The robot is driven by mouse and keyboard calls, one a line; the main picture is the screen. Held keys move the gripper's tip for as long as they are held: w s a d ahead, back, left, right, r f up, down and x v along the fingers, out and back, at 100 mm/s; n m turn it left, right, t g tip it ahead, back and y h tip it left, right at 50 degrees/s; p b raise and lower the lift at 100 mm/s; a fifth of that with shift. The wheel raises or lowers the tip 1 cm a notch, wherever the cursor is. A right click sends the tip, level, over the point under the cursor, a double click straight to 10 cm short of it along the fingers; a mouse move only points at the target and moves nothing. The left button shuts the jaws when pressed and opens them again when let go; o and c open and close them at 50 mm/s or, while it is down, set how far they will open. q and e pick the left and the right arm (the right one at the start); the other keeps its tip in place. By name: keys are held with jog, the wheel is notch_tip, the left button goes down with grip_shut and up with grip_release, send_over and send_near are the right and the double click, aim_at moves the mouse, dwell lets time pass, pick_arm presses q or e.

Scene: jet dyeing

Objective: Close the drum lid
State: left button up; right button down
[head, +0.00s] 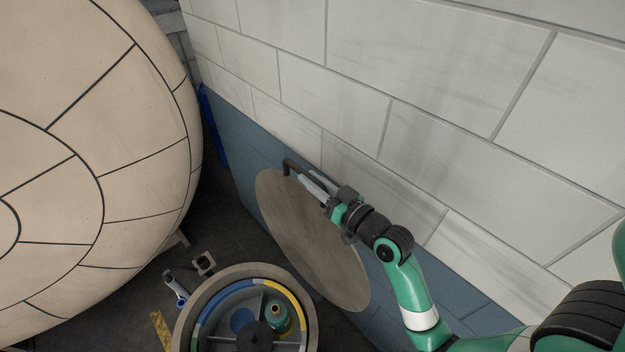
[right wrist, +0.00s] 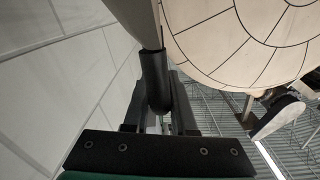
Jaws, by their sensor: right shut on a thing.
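The drum lid (head: 305,245) is a round grey-brown disc, standing steeply tilted beside the wall in the head view. Its dark bar handle (head: 291,164) sticks out at the upper edge. My right gripper (head: 304,180) is shut on this handle. In the right wrist view the dark handle (right wrist: 154,80) lies between the fingers, with part of the lid (right wrist: 134,18) above it. The drum (head: 183,323) stands below and left of the lid, its round top uncovered. My left gripper is not in view.
Inside the drum are a blue and yellow ring, dividers and a green spool-like item (head: 277,317). A huge cream rounded vessel (head: 90,130) fills the left. A white and blue wall (head: 420,90) runs close behind the lid. Small items lie on the dark floor left of the drum.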

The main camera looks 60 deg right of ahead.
jog(key=shift+a, duration=0.15)
jog(key=w+a+f+n+b, duration=0.2)
jog(key=w+a+f, duration=0.1)
jog(key=a, duration=0.7)
jog(key=w+a+f+n+b, duration=0.2)
jog(key=w+a, duration=0.4)
jog(key=a, duration=0.5)
jog(key=w+a+f+n+b, duration=0.2)
jog(key=w+a+f+n, duration=0.1)
jog(key=a, duration=0.8)
jog(key=shift+w+a+f+b, duration=0.15)
jog(key=shift+w+f+b, duration=0.25)
jog(key=shift+w+f, duration=0.45)
jog(key=shift+s+f, duration=0.2)
jog(key=c, duration=0.8)
grip_release()
jog(key=shift+o, duration=0.2)
jog(key=shift+r, duration=0.15)
